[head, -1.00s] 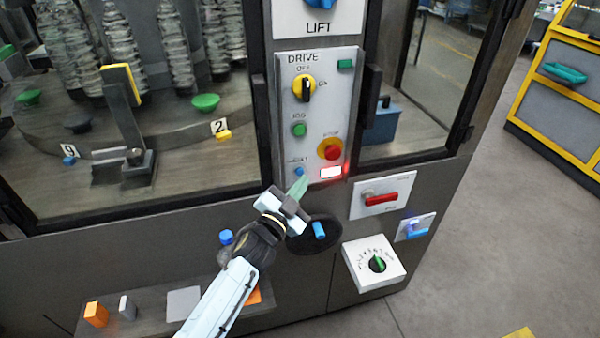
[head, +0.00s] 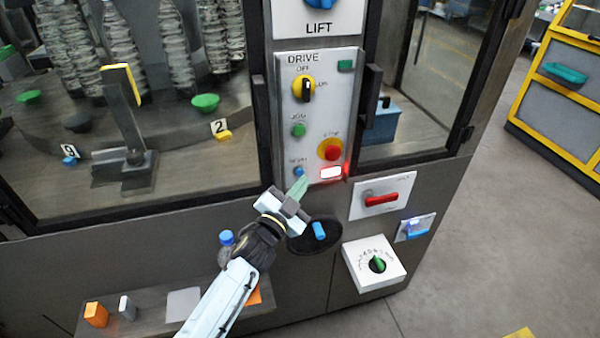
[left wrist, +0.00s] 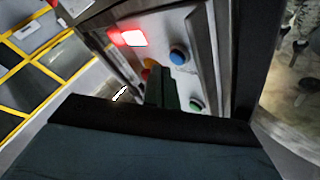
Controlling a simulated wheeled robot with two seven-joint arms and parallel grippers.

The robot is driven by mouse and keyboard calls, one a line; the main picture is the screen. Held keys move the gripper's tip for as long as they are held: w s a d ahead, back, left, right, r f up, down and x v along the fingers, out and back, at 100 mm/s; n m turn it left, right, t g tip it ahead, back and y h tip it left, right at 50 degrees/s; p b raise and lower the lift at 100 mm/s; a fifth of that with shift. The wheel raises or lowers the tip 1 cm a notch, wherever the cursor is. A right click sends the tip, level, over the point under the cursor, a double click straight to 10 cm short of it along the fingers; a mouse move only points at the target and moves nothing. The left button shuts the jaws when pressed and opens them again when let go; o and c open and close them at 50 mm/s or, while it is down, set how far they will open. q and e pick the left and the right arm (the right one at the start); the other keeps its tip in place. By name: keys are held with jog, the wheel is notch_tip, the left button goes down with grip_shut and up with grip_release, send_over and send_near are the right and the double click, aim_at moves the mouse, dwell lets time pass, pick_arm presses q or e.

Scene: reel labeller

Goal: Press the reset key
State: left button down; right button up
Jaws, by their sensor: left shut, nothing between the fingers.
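The reset key is a small blue round button (head: 299,171) at the lower left of the white DRIVE panel (head: 318,112). It also shows in the left wrist view as a blue button (left wrist: 179,55), with the lit red lamp (left wrist: 133,38) to its left. My left gripper (head: 299,187) is shut and empty, its green fingertips just below the blue button. In the left wrist view the fingers (left wrist: 161,88) point at the panel below the button. I cannot tell whether they touch the panel. My right gripper is not in view.
On the same panel are a green jog button (head: 298,130), a red stop button on yellow (head: 330,149) and a yellow-black rotary switch (head: 305,89). A black handwheel with a blue knob (head: 319,230) sits close below right of the gripper. A red-handled switch (head: 381,199) is farther right.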

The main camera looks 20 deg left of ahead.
pick_arm(q)
jog(key=shift+w, duration=0.1)
dwell(0.7)
jog(key=shift+w+a, duration=0.25)
jog(key=shift+w, duration=0.05)
jog(key=shift+w+a, duration=0.25)
jog(key=shift+w, duration=0.1)
dwell(1.0)
jog(key=shift+s, duration=0.1)
jog(key=shift+s+d, duration=0.5)
jog(key=shift+s, duration=0.15)
jog(key=shift+s+d+p, duration=0.35)
jog(key=shift+s+d, duration=0.35)
jog(key=shift+s, duration=0.35)
jog(key=shift+s+d+p, duration=0.35)
jog(key=shift+s+d, duration=0.35)
jog(key=shift+s, duration=0.3)
